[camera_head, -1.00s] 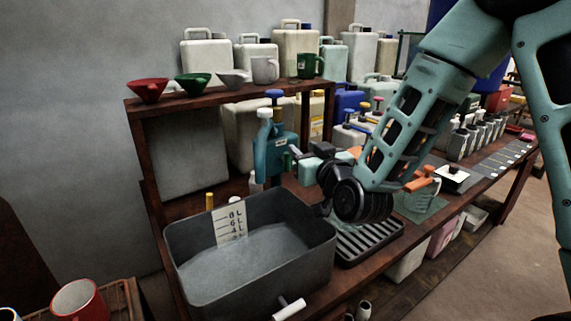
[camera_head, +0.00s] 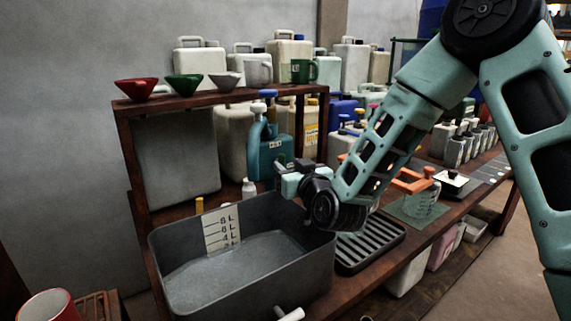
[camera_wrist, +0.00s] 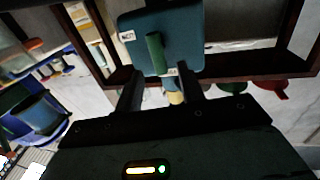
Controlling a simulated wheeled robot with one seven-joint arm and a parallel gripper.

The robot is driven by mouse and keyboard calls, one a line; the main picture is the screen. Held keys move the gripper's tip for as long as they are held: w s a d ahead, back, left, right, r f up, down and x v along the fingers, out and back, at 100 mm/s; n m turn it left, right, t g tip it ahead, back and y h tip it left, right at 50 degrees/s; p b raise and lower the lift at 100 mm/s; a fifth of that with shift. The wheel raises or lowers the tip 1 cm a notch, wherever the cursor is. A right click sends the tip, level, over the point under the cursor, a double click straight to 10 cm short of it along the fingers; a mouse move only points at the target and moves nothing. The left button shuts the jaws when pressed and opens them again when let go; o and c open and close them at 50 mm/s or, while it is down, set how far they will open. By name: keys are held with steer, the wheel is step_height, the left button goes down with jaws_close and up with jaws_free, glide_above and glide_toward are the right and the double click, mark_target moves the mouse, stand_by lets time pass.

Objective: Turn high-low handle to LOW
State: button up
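I cannot read the labels, so I cannot tell which setting the handle is at. My gripper (camera_wrist: 160,92) is open, with its two dark fingers apart. The green handle shows just beyond and between the fingers, not held.
The grey basin (camera_head: 160,262) with a litre scale stands below my gripper. A black drip grate (camera_head: 372,245) lies to its right. A wooden shelf (camera_head: 215,98) holds funnels and a green mug (camera_head: 304,70). Orange-handled items (camera_head: 415,183) stand right of my arm.

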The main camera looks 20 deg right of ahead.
steer(key=shift+w+a, duration=0.15)
steer(key=shift+w, duration=1.2)
jaws_close()
steer(key=shift+m, duration=0.3)
steer(key=m+g+y+p, duration=0.1)
steer(key=m, duration=0.4)
steer(key=d+m+g+p, duration=0.1)
steer(key=m, duration=0.4)
steer(key=f+m+y, duration=0.1)
steer(key=m, duration=0.4)
steer(key=shift+w+d+g+y+p, duration=0.2)
steer(key=shift+d+g+y+p, duration=0.1)
steer(key=shift+g+p, duration=0.1)
